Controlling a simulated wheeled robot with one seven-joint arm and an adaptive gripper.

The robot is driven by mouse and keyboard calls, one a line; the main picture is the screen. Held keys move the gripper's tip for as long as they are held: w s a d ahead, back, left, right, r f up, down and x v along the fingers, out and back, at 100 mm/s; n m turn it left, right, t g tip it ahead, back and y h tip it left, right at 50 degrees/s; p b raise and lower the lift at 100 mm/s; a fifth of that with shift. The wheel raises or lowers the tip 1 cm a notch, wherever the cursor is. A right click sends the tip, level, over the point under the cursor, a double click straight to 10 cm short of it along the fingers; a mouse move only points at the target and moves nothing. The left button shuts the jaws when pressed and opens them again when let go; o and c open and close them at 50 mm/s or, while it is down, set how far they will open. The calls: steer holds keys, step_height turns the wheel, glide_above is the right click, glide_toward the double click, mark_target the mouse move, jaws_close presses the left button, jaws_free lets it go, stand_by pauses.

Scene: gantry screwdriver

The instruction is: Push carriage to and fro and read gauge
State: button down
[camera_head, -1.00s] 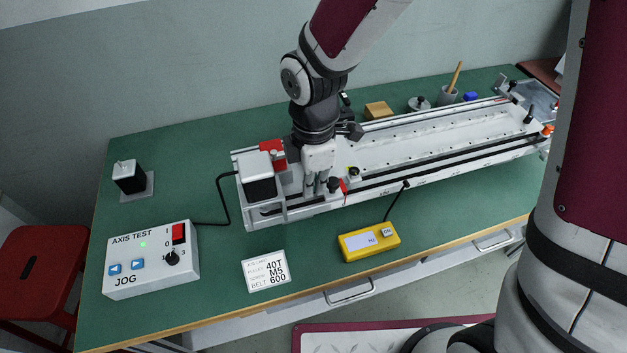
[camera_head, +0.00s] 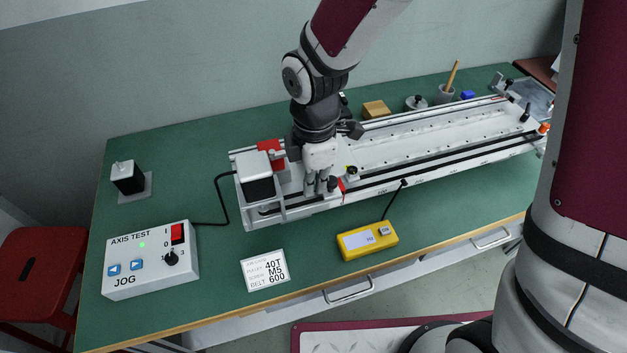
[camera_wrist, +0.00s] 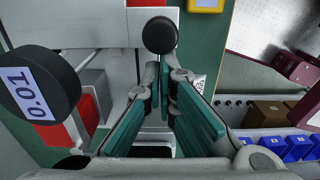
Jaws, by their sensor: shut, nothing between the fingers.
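The linear axis (camera_head: 440,140) lies along the bench, with a black-and-white motor block (camera_head: 256,176) at its left end. My gripper (camera_head: 319,190) is shut and empty, pointing down over the left part of the axis. Its teal fingers (camera_wrist: 167,85) come together just below a black knob (camera_wrist: 160,36) in the wrist view; I cannot tell whether they touch it. The knob (camera_head: 333,184) and a red piece sit just right of the fingers. A round black gauge (camera_wrist: 38,85) shows a "0.01" label; its dial face is not visible. My arm hides much of the carriage.
A yellow readout box (camera_head: 367,240) is wired to the axis; its digits are too small to read. A jog box (camera_head: 150,260) with a green light and a white card (camera_head: 264,271) are at the front left. A red stool (camera_head: 38,270) stands left.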

step_height(320, 180, up, 8)
steer(key=a+p, duration=0.1)
steer(key=p, duration=0.4)
steer(key=shift+s+a+p, duration=0.3)
steer(key=shift+a, duration=0.05)
stand_by(0.4)
